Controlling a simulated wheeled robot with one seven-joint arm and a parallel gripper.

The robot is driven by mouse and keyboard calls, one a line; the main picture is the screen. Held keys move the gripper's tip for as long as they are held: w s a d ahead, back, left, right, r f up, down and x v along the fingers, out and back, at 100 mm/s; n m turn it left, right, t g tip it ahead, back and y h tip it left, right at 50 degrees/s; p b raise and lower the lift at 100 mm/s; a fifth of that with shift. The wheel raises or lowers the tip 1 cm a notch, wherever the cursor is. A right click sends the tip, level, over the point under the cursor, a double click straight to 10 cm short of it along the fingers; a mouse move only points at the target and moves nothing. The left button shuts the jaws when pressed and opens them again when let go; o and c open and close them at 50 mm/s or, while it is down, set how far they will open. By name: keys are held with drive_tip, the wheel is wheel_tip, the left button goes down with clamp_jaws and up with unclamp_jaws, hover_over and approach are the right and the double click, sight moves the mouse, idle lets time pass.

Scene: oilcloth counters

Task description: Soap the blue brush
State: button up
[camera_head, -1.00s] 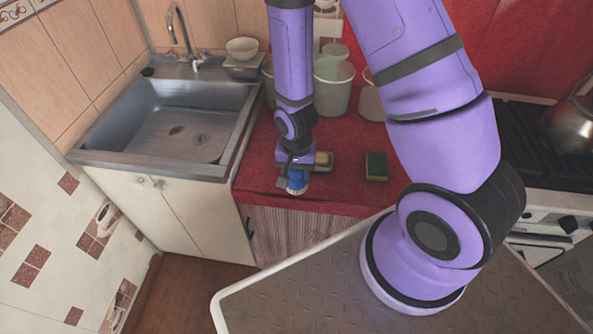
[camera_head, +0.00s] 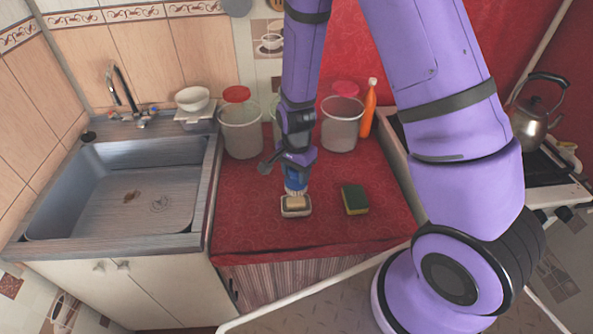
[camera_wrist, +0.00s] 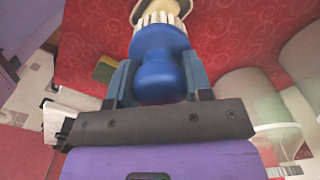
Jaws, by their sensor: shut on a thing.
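The blue brush (camera_head: 296,183) has a rounded blue handle and white bristles; its handle fills the middle of the wrist view (camera_wrist: 160,67). My gripper (camera_head: 297,166) is shut on the handle, one finger on each side, with the bristles pointing down. A pale yellowish soap bar (camera_head: 297,200) lies in a small light soap dish (camera_head: 296,212) on the red counter. The bristle end is right at the soap; I cannot tell whether they touch. In the wrist view, part of the dish (camera_wrist: 165,6) shows just beyond the bristles.
A yellow and green sponge (camera_head: 355,199) lies right of the dish. Clear containers (camera_head: 241,135) (camera_head: 341,128) and an orange bottle (camera_head: 369,108) stand behind. The sink (camera_head: 120,195) is at left, a kettle (camera_head: 533,115) at right. The front counter is clear.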

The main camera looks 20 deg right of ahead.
sight(296, 183)
drive_tip(key=shift+f, duration=2.25)
drive_tip(key=shift+f, duration=0.55)
idle(0.5)
drive_tip(key=shift+r, duration=3.5)
